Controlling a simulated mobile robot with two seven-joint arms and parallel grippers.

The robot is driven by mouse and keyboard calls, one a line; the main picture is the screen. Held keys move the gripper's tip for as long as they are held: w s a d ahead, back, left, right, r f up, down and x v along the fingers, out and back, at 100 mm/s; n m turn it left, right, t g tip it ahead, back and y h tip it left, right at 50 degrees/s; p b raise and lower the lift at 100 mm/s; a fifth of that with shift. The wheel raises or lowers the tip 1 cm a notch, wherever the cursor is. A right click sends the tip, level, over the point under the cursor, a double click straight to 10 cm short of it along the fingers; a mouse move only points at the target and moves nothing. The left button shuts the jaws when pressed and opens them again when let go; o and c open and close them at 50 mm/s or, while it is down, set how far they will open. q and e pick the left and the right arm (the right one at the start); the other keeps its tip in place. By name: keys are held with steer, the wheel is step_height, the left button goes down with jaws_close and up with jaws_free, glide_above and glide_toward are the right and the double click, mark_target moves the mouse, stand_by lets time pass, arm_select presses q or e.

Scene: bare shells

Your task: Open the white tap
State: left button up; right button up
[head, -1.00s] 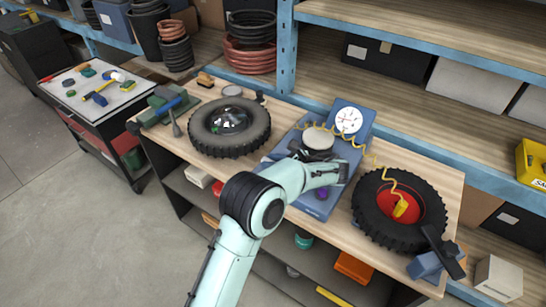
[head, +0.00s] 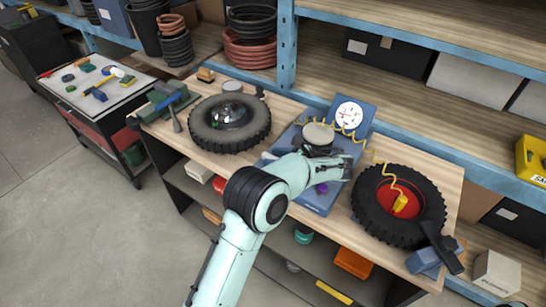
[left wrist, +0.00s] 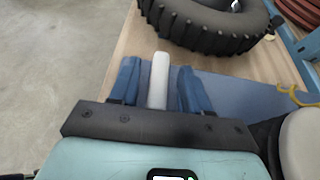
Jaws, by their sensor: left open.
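The white tap (left wrist: 158,80) shows in the left wrist view as a pale upright bar at the left edge of the blue board (left wrist: 235,95). My left gripper (left wrist: 158,70) is open, with one blue finger on each side of the bar. Narrow gaps show between the bar and both fingers, so it is around the tap but not closed on it. In the head view, my left arm (head: 255,195) reaches over the blue board (head: 318,203) and hides most of the tap and the fingers. My right gripper is not in view.
A tyre (head: 205,135) lies left of the board, and another tyre with a red hub (head: 372,215) lies to its right. A round pale lid (head: 318,133), a dial gauge (head: 349,116) and a coiled yellow hose (head: 365,147) are close to the hand. Shelving (head: 287,50) stands behind.

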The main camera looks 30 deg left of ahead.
arm_select(q)
steer(key=p+v, duration=0.1)
steer(key=v, duration=1.1)
steer(key=shift+w+d, duration=0.1)
steer(key=shift+d, duration=0.05)
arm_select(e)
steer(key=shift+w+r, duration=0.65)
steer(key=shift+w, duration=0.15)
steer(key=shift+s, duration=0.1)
